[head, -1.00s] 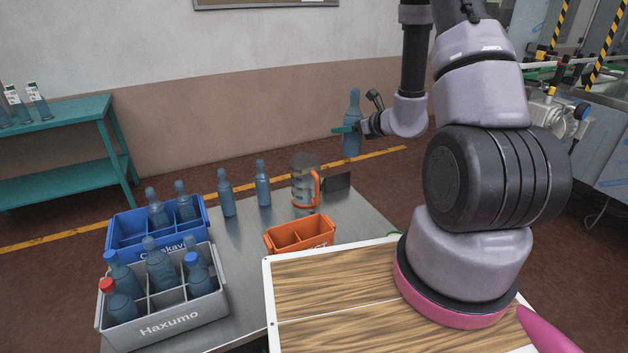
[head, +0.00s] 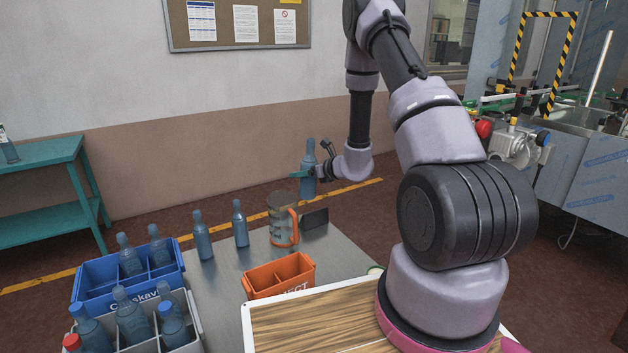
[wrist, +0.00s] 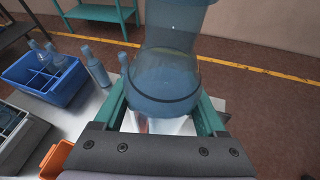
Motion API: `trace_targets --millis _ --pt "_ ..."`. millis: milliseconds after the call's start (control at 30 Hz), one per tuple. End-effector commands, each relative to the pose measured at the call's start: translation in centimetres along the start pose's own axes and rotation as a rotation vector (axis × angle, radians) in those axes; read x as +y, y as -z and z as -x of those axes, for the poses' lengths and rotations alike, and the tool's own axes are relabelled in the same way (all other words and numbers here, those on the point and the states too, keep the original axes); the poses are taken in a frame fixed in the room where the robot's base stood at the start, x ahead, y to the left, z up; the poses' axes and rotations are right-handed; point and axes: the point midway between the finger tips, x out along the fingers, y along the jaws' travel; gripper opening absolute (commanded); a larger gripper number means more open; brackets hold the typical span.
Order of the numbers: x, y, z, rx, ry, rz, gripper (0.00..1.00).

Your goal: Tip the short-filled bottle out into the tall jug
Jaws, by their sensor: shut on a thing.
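My gripper (head: 301,175) is shut on a blue translucent bottle (head: 309,186), held upright in the air above the far end of the steel table. The bottle also fills the middle of the wrist view (wrist: 167,85), between the teal fingers. Its fill level is not clear. The tall jug (head: 279,232), clear grey with an orange handle, stands on the table below and a little left of the held bottle. The bottle is apart from the jug, which the bottle and gripper hide almost wholly in the wrist view.
Two bottles (head: 202,240) (head: 240,227) stand left of the jug. A small dark panel (head: 315,218) is right of it. An orange bin (head: 276,286) sits in front. A blue crate (head: 92,296) and a grey crate (head: 197,333) hold bottles at left.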

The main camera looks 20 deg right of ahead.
Motion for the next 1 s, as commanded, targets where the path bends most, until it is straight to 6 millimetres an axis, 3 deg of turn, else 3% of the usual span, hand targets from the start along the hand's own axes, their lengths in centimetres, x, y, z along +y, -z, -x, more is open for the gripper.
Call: trace_targets --millis 33,200,400,600,1000 --pt "0.3 -0.1 -2.6 -0.003 -0.016 -0.019 0.00" --pt "1.5 -0.7 -10.1 -0.006 -0.048 -0.113 0.00" --pt "2.9 -1.2 -15.7 -0.009 -0.064 -0.203 0.00" --pt "3.6 -1.4 -17.5 -0.011 -0.071 -0.243 0.00" --pt "4.5 -1.4 -17.5 -0.012 -0.107 -0.330 0.00"
